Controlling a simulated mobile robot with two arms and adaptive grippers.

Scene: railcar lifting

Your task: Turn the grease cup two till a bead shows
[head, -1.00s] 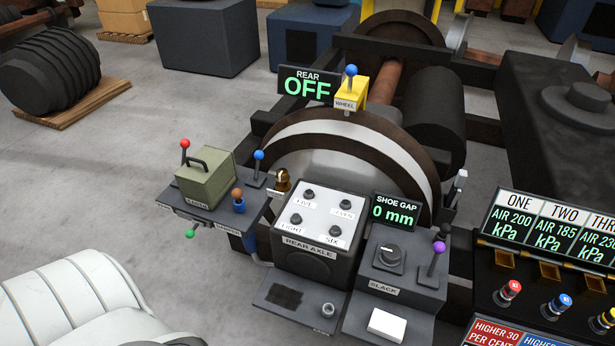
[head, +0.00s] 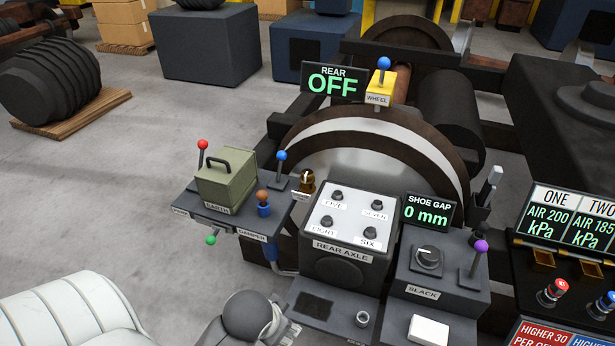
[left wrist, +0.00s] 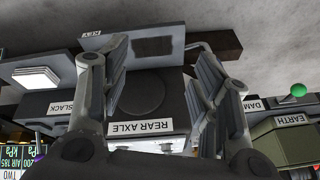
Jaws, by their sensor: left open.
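No part labelled as grease cup two shows. The rear axle box (head: 340,228) has a white top with several dark knobs, labelled five, seven, eight and six. A small brass-coloured fitting (head: 307,181) stands to its left, its label unreadable. My left gripper (head: 287,328) is at the bottom of the head view, in front of the box and left of its lower shelf. In the left wrist view its fingers (left wrist: 161,58) are spread with nothing between them, and the rear axle box (left wrist: 143,97) lies beyond them. My right gripper is not in view.
The earth and damper shelf (head: 187,205) is to the left, with upright levers. The slack box (head: 430,262) with its purple-knobbed lever is to the right, then the air panel (head: 570,225). The wheel (head: 440,165) stands behind.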

